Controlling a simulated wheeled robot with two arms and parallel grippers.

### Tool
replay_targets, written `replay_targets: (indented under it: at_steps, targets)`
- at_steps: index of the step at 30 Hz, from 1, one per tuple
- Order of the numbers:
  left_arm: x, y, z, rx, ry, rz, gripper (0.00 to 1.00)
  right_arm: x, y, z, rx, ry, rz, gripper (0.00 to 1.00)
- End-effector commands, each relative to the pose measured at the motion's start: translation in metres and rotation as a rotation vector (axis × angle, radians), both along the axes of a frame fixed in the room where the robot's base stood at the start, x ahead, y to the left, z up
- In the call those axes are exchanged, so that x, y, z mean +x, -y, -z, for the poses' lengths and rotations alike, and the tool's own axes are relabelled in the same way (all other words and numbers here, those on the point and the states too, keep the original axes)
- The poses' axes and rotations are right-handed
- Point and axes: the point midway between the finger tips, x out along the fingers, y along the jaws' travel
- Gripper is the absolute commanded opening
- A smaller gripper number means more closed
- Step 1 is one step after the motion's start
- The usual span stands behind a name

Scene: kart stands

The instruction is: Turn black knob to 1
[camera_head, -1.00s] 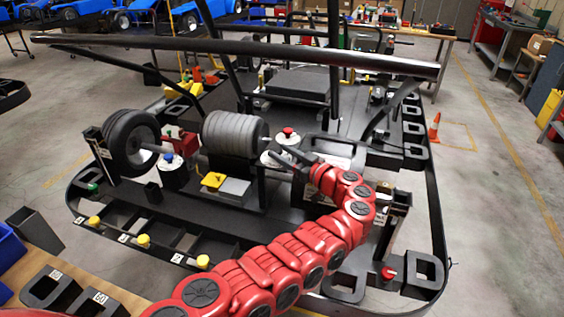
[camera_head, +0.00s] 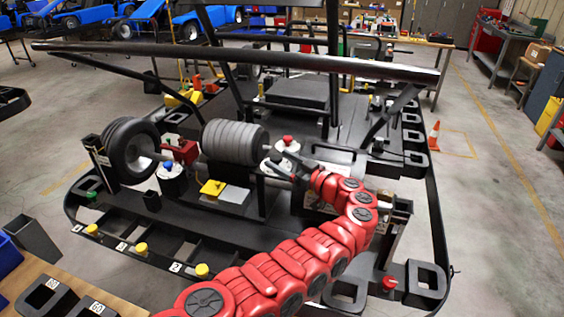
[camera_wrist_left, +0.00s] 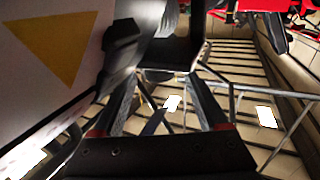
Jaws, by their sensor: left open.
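My left gripper (camera_head: 281,163) is open at the end of the red arm, beside the white cylinder with a red button (camera_head: 286,147). In the left wrist view its two dark fingers (camera_wrist_left: 162,100) are apart with nothing gripped between them. A dark grey, knob-like part (camera_wrist_left: 125,42) stands out beside a white panel with a yellow triangle (camera_wrist_left: 52,48), up and left of the fingers. I cannot tell for sure that it is the black knob, and its number marks do not show. In the head view I cannot make out the knob near the gripper.
A ribbed grey roller (camera_head: 232,137) and a black tyre (camera_head: 130,150) are left of the gripper. A long dark bar (camera_head: 240,57) crosses above the kart frame. A red knob (camera_head: 388,283) is on the near right corner. An orange cone (camera_head: 434,136) stands on open floor at right.

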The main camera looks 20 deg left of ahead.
Motion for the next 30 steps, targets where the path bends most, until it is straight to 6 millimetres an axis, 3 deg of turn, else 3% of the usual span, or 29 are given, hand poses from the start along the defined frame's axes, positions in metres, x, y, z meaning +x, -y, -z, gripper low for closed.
replay_targets:
  at_steps: [5, 9, 22, 30]
  targets:
    - [0.000, -0.001, -0.011, -0.001, 0.003, -0.001, 0.76, 0.000, 0.000, 0.002, 0.000, 0.000, 0.000, 0.50]
    - [0.000, -0.001, -0.039, -0.001, 0.007, -0.003, 0.76, 0.000, 0.000, 0.008, 0.000, 0.000, 0.000, 0.50]
    - [-0.051, 0.012, -0.037, -0.004, -0.004, -0.001, 0.76, 0.000, 0.000, 0.008, 0.000, 0.000, 0.000, 0.50]
    - [-0.065, 0.023, -0.041, -0.017, 0.004, 0.015, 0.76, 0.000, 0.000, -0.004, 0.000, 0.000, 0.000, 0.50]
